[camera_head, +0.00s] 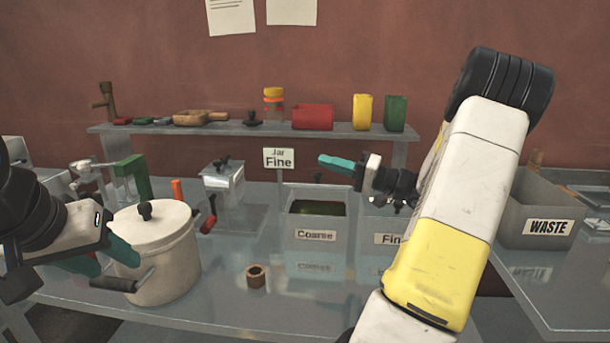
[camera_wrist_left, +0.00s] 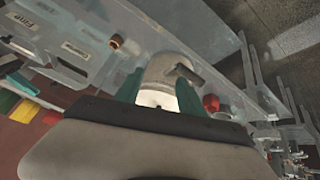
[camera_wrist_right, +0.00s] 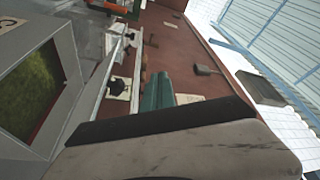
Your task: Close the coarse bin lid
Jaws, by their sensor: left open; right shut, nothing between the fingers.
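The coarse bin (camera_head: 317,262), a grey box labelled "Coarse", stands open mid-table with dark green contents showing inside. An open grey bin with green contents (camera_wrist_right: 32,98) fills the left of the right wrist view. A small dark knob (camera_head: 317,178) shows behind the coarse bin; whether it belongs to the bin's lid I cannot tell. My right gripper (camera_head: 337,162) is shut and empty, above and behind the coarse bin's right side. My left gripper (camera_head: 108,258) is open beside the white lidded pot (camera_head: 165,255), which shows between its fingers in the left wrist view (camera_wrist_left: 158,90).
The fine bin (camera_head: 388,240) stands right of the coarse bin, partly hidden by my right arm. A shelf (camera_head: 240,130) with containers runs along the back. A brown ring (camera_head: 256,276) lies in front; a waste bin (camera_head: 545,240) is right.

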